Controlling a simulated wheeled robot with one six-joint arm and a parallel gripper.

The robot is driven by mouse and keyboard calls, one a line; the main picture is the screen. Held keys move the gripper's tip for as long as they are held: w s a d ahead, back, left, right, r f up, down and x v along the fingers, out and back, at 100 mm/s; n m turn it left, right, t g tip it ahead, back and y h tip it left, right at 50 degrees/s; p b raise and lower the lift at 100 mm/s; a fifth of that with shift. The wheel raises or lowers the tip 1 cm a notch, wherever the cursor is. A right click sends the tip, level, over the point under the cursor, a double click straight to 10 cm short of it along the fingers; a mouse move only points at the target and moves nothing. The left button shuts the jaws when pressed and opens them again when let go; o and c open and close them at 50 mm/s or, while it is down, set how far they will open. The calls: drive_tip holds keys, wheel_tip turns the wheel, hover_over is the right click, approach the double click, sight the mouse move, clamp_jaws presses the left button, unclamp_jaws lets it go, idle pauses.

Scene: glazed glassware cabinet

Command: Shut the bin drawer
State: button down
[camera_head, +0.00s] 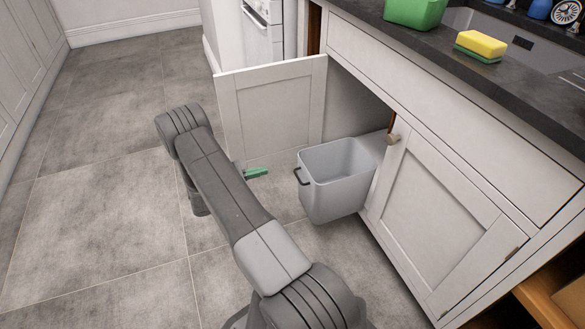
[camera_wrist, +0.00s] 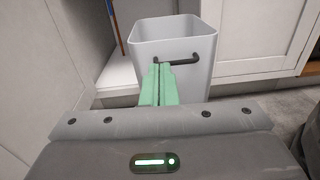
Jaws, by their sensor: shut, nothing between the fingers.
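The bin drawer (camera_head: 335,190) is a light grey bin pulled out of the open cabinet, with a dark handle (camera_head: 301,177) on its front. It also shows in the wrist view (camera_wrist: 191,50), where the handle (camera_wrist: 180,61) appears just beyond my fingertips. My gripper (camera_head: 265,172) has green fingers and is low in front of the bin, to its left in the head view. In the wrist view its fingers (camera_wrist: 158,70) are together with nothing between them. The fingertips overlap the left end of the handle in that view; I cannot tell whether they touch it.
The white cabinet door (camera_head: 270,108) stands open left of the bin. A closed door with a knob (camera_head: 440,200) is on the right. A green container (camera_head: 414,10) and a yellow sponge (camera_head: 481,44) are on the dark worktop. The tiled floor (camera_head: 100,190) at left is clear.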

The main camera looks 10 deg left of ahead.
sight(301, 161)
drive_tip(key=shift+n+t, duration=0.3)
drive_tip(key=shift+t, duration=0.1)
drive_tip(key=b+x, duration=0.1)
drive_tip(key=x, duration=0.3)
drive_tip(key=f+b+x, duration=0.1)
drive_tip(key=x, duration=0.3)
drive_tip(key=b+x, duration=0.1)
drive_tip(key=x, duration=0.3)
drive_tip(key=shift+w+f, duration=0.3)
drive_tip(key=shift+w, duration=0.1)
